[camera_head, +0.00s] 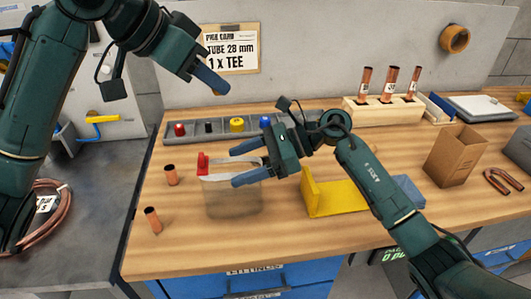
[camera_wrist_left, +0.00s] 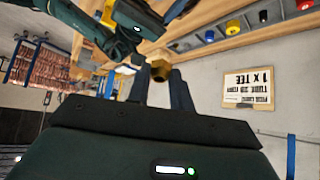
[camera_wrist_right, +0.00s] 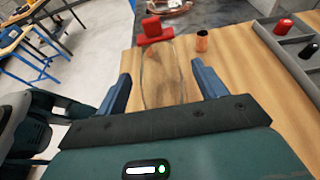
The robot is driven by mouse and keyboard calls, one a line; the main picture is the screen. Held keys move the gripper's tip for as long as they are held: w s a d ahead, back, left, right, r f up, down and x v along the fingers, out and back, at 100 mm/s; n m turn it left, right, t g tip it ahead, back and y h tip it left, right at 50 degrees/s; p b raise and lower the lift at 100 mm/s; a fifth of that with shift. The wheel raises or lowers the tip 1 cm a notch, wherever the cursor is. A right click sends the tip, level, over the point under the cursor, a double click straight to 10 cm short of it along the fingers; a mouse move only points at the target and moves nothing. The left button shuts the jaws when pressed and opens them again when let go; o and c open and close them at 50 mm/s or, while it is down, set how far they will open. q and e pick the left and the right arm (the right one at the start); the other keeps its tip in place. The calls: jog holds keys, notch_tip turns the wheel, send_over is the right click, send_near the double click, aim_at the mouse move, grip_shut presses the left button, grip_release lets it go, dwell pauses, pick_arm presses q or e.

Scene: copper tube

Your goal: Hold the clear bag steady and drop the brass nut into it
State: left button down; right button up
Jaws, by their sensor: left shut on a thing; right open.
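The brass nut (camera_wrist_left: 160,69) is held between the fingertips of my left gripper (camera_wrist_left: 160,82), which is shut on it. In the head view my left gripper (camera_head: 214,86) is high above the bench, in front of the card on the wall; the nut is hard to make out there. The clear bag (camera_head: 232,200) stands on the wooden bench with a red piece (camera_head: 203,163) at its left top edge. My right gripper (camera_head: 240,165) is open, its fingers at the bag's upper right. In the right wrist view the bag (camera_wrist_right: 163,80) shows between the open fingers.
A yellow bracket (camera_head: 335,198) is to the right, under my right arm. A wooden tube rack (camera_head: 387,115) and a cardboard box (camera_head: 455,155) stand farther right.

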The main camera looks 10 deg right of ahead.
jog(key=shift+x, duration=0.8)
jog(key=shift+c, duration=0.2)
jog(key=c, duration=1)
pick_arm(q)
notch_tip(320, 180, down, 13)
pick_arm(e)
jog(key=shift+c, duration=0.2)
dwell(0.4)
pick_arm(q)
jog(key=c, duration=1.2)
grip_release()
jog(key=shift+o, duration=0.2)
